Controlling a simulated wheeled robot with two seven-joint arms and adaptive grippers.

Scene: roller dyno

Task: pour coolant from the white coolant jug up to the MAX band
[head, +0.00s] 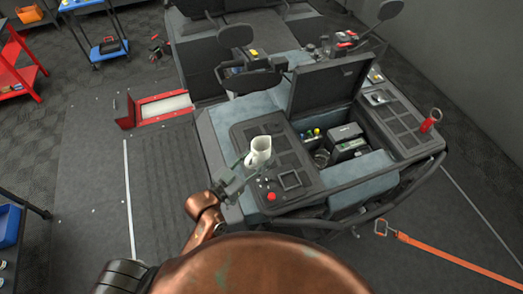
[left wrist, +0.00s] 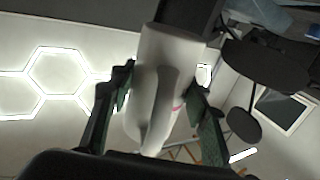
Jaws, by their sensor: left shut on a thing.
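The white coolant jug (head: 259,150) is above the dark panel at the left of the open bay, its open mouth facing up and toward my head camera. I cannot tell its exact tilt. My left gripper (head: 243,166) is shut on the jug. In the left wrist view the jug (left wrist: 150,75) sits between the two green-padded fingers of my left gripper (left wrist: 158,112). The open bay (head: 335,150) is to the right of the jug and holds dark boxes and small caps. I cannot make out a MAX band. My right gripper is not in view.
A raised dark lid (head: 325,82) stands at the back of the bay. A mirror-like dark disc on a stalk (head: 236,36) rises behind the jug. An orange strap (head: 450,255) runs along the floor at right.

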